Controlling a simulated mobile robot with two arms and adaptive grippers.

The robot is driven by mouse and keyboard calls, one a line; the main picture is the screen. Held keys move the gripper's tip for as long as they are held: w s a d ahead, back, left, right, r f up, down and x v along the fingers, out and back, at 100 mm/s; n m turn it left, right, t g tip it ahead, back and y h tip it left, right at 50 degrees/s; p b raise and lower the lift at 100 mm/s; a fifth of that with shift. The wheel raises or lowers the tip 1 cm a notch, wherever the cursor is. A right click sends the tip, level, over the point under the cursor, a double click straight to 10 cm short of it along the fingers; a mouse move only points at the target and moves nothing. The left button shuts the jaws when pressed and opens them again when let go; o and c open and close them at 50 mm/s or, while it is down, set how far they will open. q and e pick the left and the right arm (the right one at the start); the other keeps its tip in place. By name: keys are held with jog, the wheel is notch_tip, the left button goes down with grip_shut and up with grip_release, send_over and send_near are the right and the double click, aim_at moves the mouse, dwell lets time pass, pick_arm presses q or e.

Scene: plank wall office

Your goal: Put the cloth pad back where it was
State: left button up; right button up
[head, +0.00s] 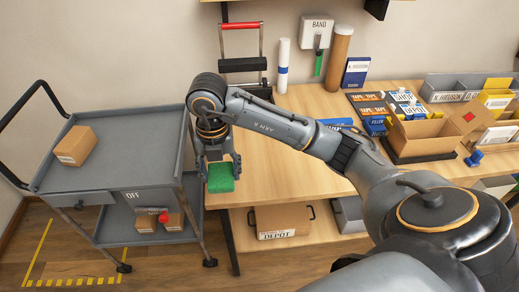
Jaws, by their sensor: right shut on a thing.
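My right gripper (219,165) is shut on a green cloth pad (221,178). It points down and holds the pad at the left end of the wooden table (290,174), near the gap beside the grey cart (111,160). I cannot tell whether the pad touches the tabletop or hangs above it. My right arm reaches across from the lower right and covers part of the table. My left gripper is not in view.
A cardboard box (75,146) sits on the cart's top. An open carton (425,133), blue and black boxes (374,124) and grey bins (447,90) crowd the table's right. A white roll (283,66) and brown tube (338,59) stand at the back. The table's left-middle is clear.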

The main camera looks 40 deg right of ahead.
jog(key=w+d+f, duration=0.4)
jog(key=d, duration=0.3)
send_over(247, 175)
jog(key=f, duration=0.2)
jog(key=a+f, duration=0.1)
jog(key=f, duration=0.1)
jog(key=shift+s+f, duration=0.2)
jog(key=shift+d+f, duration=0.25)
jog(key=shift+f, duration=0.05)
jog(key=f, duration=0.1)
jog(key=f+p, duration=0.1)
jog(key=f, duration=0.1)
jog(key=shift+w+d+f, duration=0.1)
jog(key=shift+w+d, duration=0.05)
jog(key=shift+d, duration=0.05)
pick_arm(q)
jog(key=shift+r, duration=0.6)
pick_arm(e)
jog(key=shift+f, duration=0.2)
jog(key=shift+f, duration=0.2)
jog(key=o, duration=1.1)
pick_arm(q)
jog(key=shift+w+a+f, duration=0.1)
